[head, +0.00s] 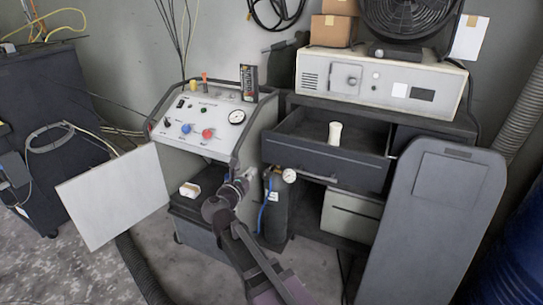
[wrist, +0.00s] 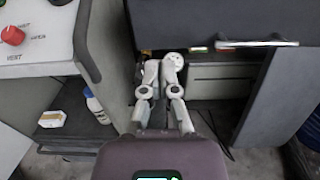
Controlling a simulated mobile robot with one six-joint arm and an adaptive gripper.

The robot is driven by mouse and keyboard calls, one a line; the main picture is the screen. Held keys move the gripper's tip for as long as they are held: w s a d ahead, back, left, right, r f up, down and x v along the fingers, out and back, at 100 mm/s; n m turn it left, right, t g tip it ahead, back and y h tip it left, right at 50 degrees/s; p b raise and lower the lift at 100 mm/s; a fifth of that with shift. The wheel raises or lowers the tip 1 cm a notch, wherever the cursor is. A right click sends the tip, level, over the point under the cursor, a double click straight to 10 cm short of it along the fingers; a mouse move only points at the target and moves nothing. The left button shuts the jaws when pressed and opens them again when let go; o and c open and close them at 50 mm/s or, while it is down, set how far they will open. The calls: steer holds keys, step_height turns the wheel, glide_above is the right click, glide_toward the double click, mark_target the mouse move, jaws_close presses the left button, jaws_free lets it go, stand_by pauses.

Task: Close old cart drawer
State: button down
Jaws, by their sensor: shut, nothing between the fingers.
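The dark grey drawer (head: 330,167) of the old cart stands pulled out, with its inside showing and a white cylindrical object (head: 335,133) standing in it. In the wrist view the drawer front (wrist: 215,22) spans the top, with a metal bar handle (wrist: 256,44) on it. My gripper (head: 244,180) is low and left of the drawer front in the head view. In the wrist view my gripper (wrist: 162,66) has its fingers together and empty, left of the handle. I cannot tell whether the fingertips touch anything.
A white control console (head: 208,118) with knobs and a gauge stands left of the drawer. A pressure gauge (head: 289,175) sits just below the drawer's left end. A tall grey panel (head: 435,225) stands at the right. Bare floor (head: 310,260) shows in front.

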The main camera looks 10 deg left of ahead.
mark_target(274, 147)
steer(key=x, duration=1.4)
steer(key=shift+r, duration=0.1)
stand_by(0.3)
steer(key=shift+w+a, duration=0.1)
steer(key=shift+a, duration=0.05)
